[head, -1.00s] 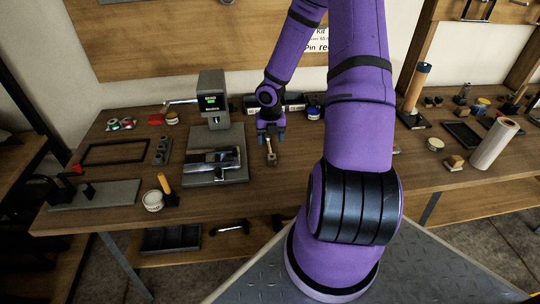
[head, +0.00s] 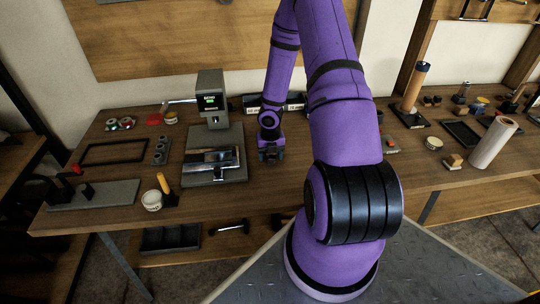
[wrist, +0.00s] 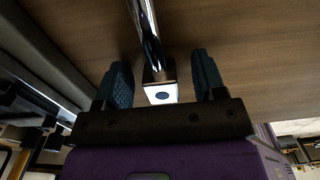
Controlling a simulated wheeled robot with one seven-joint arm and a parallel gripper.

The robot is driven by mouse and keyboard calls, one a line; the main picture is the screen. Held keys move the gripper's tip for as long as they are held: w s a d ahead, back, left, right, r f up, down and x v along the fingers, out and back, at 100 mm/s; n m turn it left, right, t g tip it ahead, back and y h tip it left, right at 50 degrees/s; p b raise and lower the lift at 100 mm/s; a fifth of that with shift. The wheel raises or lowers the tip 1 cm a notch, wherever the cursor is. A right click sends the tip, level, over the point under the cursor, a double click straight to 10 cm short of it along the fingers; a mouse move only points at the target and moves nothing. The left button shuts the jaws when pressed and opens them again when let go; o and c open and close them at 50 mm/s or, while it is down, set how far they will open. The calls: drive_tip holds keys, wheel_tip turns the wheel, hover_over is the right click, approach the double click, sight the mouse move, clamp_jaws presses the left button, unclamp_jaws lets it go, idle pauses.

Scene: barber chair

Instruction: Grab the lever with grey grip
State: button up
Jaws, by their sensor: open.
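In the wrist view a shiny metal rod (wrist: 146,28) comes in from the top and ends in a small block (wrist: 160,88) with a pale face and a dark oval. It looks like the lever, but I cannot make out a grey grip. My gripper (wrist: 162,64) is open, with one dark ribbed finger on each side of the block and visible gaps between. In the head view my gripper (head: 270,155) is low over the workbench, just right of the grey machine (head: 211,100), and the lever is hidden there.
The wooden workbench (head: 300,180) has bare room at its front. The machine's base plate (head: 232,137) lies close left of my gripper. An orange-handled tool (head: 163,183) and a white cup (head: 152,200) stand front left. A white roll (head: 494,142) stands at right.

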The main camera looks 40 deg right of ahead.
clamp_jaws()
